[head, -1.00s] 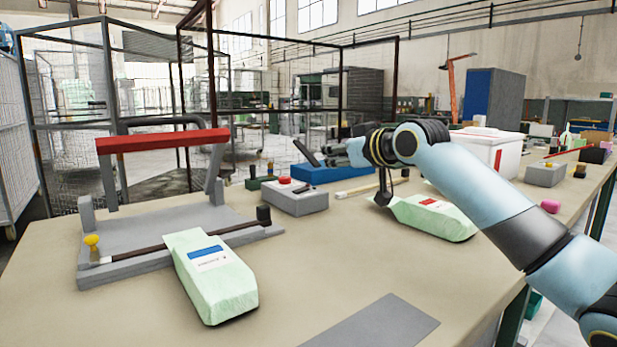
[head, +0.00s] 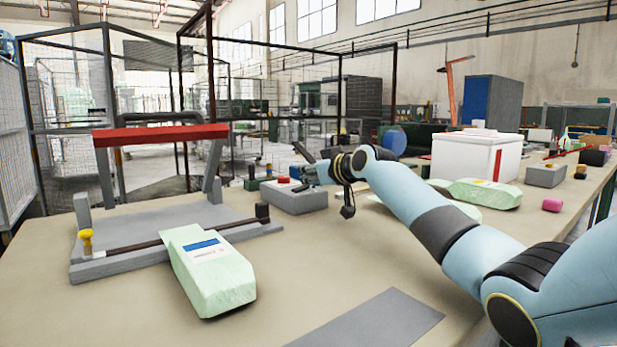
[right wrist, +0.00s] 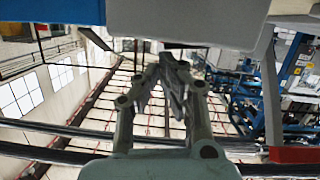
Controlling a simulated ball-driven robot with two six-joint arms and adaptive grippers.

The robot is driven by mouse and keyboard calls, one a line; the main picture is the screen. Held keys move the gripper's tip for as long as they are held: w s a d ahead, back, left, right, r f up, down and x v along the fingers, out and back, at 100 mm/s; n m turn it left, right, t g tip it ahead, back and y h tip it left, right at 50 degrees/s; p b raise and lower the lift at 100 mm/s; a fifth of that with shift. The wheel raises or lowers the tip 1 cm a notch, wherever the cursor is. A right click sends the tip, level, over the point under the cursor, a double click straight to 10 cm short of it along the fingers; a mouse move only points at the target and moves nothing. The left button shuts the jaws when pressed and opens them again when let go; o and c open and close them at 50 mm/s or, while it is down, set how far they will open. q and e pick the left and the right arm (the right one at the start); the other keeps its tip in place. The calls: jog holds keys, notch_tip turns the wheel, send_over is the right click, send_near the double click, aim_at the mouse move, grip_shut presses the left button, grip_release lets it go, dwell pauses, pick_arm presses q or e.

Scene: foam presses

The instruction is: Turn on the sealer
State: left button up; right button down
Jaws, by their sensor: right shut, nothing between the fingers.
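The sealer (head: 165,232) stands at the left of the table, with a grey base, a raised red bar (head: 160,135) and a dark strip across the base. A grey box (head: 297,202) beside it carries a red button (head: 283,179), partly hidden by my right gripper (head: 300,174). That gripper is shut and empty, at the box's top on its right side; I cannot tell if it touches. In the right wrist view its fingers (right wrist: 170,68) are together, below a grey box-like surface (right wrist: 215,22). A pale green bag (head: 214,285) lies partly on the sealer's front. My left gripper is out of view.
A white lidded box (head: 462,163) and more pale green bags (head: 485,194) lie behind my right arm. A smaller grey box (head: 545,176) and a pink item (head: 552,204) are at the right. A grey mat (head: 370,322) lies at the front.

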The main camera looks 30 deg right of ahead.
jog(key=shift+f, duration=0.1)
jog(key=shift+d+f+m+b, duration=0.15)
jog(key=shift+f+m+b, duration=0.15)
jog(key=shift+f, duration=0.05)
jog(key=shift+d+f+m+y, duration=0.1)
jog(key=shift+f+m+y, duration=0.1)
jog(key=shift+m+y, duration=0.1)
jog(key=shift+r+p, duration=0.4)
jog(key=shift+r, duration=0.2)
notch_tip(320, 180, up, 3)
jog(key=p, duration=0.2)
jog(key=shift+w+d+r+p, duration=0.1)
jog(key=shift+d+r+p, duration=0.1)
jog(key=shift+p, duration=0.1)
jog(key=shift+s+d+r+p, duration=0.2)
jog(key=shift+s+d+p, duration=0.1)
jog(key=shift+s, duration=0.25)
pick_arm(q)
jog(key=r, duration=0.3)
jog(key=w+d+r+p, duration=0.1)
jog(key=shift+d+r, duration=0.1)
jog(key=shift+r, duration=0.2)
pick_arm(e)
jog(key=v, duration=0.8)
jog(key=shift+s, duration=0.4)
